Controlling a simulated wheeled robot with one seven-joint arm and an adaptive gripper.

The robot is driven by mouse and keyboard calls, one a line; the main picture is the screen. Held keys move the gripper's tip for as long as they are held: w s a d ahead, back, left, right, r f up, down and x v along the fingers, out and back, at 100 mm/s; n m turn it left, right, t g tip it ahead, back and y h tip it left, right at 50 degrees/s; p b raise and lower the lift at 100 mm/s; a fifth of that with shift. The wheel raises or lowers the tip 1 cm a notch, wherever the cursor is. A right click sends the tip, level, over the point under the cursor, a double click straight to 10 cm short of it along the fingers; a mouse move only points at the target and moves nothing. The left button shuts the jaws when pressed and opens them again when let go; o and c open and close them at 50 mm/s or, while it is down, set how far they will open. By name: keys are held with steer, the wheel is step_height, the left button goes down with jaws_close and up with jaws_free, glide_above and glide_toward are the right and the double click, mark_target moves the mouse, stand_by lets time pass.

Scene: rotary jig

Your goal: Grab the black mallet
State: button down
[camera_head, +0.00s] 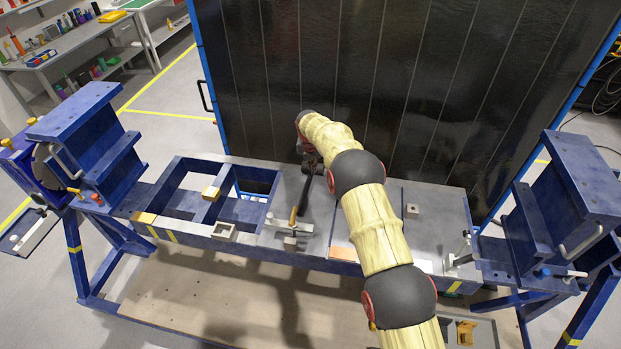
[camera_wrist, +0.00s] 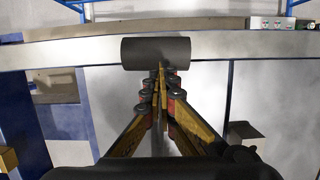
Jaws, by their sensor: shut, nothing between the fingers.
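The black mallet's dark cylindrical head (camera_wrist: 155,50) lies sideways across a pale grey beam in the wrist view. Its handle cannot be made out. My gripper (camera_wrist: 159,70) has yellowish fingers that converge to a shut, empty tip at the near edge of this head. I cannot tell whether they touch it.
The jig table (camera_head: 455,222) has a blue open frame at left and blue end supports (camera_head: 92,150) on both sides. A tall black panel (camera_head: 440,80) stands behind.

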steer(key=w, duration=0.4)
steer(key=shift+d+f+b, duration=0.1)
steer(key=shift+d+b, duration=0.2)
steer(key=shift+b, duration=0.1)
steer(key=shift+w, duration=0.1)
stand_by(0.9)
